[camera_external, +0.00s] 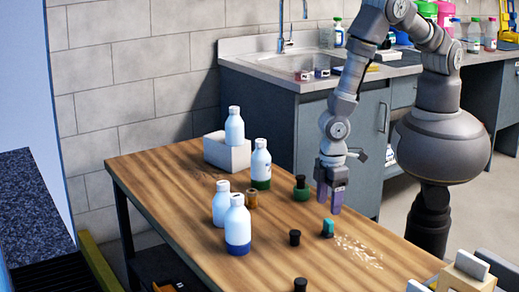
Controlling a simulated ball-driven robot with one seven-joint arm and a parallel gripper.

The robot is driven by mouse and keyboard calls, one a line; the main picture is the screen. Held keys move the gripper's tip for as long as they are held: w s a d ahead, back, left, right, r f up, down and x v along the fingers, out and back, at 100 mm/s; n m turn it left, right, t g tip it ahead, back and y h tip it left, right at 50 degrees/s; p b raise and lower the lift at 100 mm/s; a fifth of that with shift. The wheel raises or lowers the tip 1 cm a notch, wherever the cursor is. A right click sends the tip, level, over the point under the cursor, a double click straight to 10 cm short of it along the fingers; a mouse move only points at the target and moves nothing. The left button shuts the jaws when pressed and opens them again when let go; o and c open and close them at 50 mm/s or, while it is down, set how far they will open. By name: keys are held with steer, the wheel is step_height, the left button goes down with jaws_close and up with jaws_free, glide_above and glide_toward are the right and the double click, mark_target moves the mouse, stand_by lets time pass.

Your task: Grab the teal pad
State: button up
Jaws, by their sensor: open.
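The teal pad (328,227) is a small block with a dark part, standing on the wooden table (190,195) near its right side. My gripper (331,205) has purple-grey fingers and points down just above and behind the pad. It is open. From this view I cannot tell whether the fingertips are level with the pad or touch it. Nothing shows between the fingers.
Pale crumbs (358,251) lie right of the pad. A black-capped piece (295,238) stands close on its left, a green bottle (301,188) behind. Several white-blue bottles (237,225) and a white box (226,153) stand further left. The table's left front is clear.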

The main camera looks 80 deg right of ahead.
mark_target(328, 221)
step_height(328, 221, down, 8)
steer(key=b, duration=0.4)
steer(key=shift+f, duration=0.1)
steer(key=c, duration=1)
steer(key=shift+c, duration=0.2)
steer(key=shift+r, duration=0.2)
